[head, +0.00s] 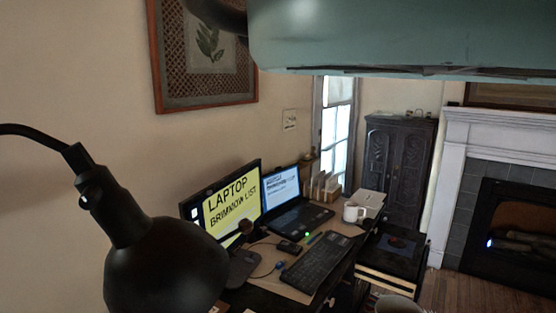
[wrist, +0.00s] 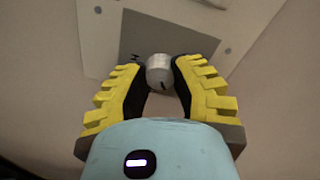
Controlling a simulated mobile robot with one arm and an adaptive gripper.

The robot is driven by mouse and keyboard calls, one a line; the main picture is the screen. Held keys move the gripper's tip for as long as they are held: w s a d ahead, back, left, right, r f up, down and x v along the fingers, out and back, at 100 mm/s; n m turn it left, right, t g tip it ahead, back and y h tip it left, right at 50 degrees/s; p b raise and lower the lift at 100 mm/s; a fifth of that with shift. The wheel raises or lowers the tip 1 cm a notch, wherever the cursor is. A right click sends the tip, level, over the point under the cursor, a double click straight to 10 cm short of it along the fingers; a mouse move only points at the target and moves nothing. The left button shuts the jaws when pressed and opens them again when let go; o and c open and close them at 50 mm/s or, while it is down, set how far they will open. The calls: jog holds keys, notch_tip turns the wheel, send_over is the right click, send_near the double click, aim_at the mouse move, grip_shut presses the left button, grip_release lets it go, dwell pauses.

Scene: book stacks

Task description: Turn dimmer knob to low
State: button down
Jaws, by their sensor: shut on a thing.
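The dimmer knob (wrist: 159,70) is a small, round, silver-grey knob in the upper middle of the wrist view. It sits on a dark grey panel (wrist: 190,42) set in a paler plate (wrist: 95,25). A short dark line shows on the knob's lower right edge. A small dark mark, like an H, is on the panel to the left of the knob. My gripper (wrist: 160,77) has yellow ribbed fingers with black inner pads, shut on the knob from both sides. In the head view the gripper and knob are not visible.
In the head view, a black lamp (head: 165,265) stands close at the lower left. A desk holds a monitor (head: 230,205), a laptop (head: 300,215), a keyboard (head: 318,262) and a white mug (head: 353,212). A small plate (head: 289,120) is on the wall behind. My teal arm covers the top right.

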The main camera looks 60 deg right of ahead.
jog(key=shift+n, duration=4.9)
jog(key=shift+a, duration=0.1)
jog(key=c, duration=0.7)
grip_release()
jog(key=shift+s+f, duration=0.1)
